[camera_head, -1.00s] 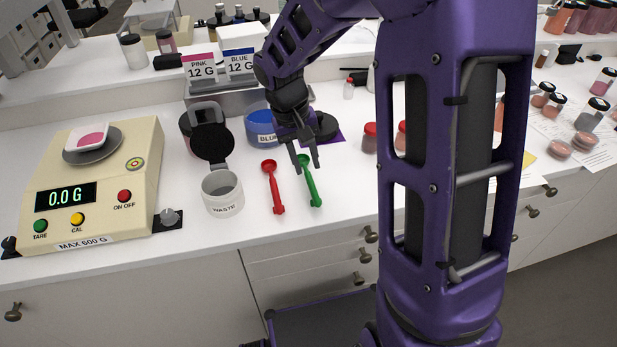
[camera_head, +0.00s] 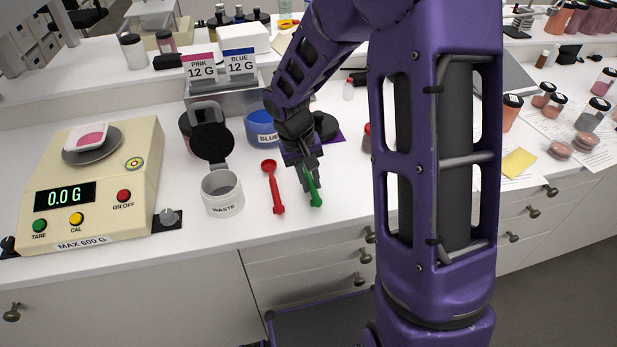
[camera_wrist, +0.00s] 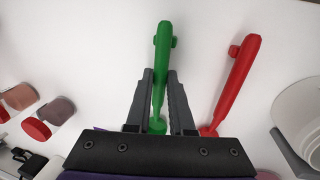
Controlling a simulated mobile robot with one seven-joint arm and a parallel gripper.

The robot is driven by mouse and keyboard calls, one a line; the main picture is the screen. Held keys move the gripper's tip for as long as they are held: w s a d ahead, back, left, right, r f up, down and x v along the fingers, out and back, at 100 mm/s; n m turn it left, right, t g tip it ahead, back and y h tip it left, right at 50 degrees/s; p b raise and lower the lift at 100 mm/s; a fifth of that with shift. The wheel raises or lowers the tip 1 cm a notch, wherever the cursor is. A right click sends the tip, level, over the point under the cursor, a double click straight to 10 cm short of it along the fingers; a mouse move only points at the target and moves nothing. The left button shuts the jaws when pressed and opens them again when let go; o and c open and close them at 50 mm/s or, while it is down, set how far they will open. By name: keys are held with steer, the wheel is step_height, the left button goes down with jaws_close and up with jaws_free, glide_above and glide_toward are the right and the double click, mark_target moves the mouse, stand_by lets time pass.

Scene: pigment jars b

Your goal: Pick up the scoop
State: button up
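Two scoops lie on the white counter, a red scoop (camera_head: 271,187) and a green scoop (camera_head: 313,188) to its right. My gripper (camera_head: 309,184) is low over the green scoop and hides part of it. In the wrist view, the green scoop (camera_wrist: 162,65) runs between the two open fingers of my gripper (camera_wrist: 160,77), with a gap on either side of it. Its end near the gripper is partly hidden by the gripper body. The red scoop (camera_wrist: 236,80) lies outside the fingers, to the right in that view.
The waste jar (camera_head: 223,194) stands left of the red scoop with its lid open. The blue jar (camera_head: 262,128) is behind the scoops. The scale (camera_head: 140,195) reads 0.0 g at left. The counter in front of the scoops is clear.

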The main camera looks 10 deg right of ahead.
mark_target(310, 183)
jaws_close()
step_height(310, 183, up, 10)
stand_by(0.5)
stand_by(1.1)
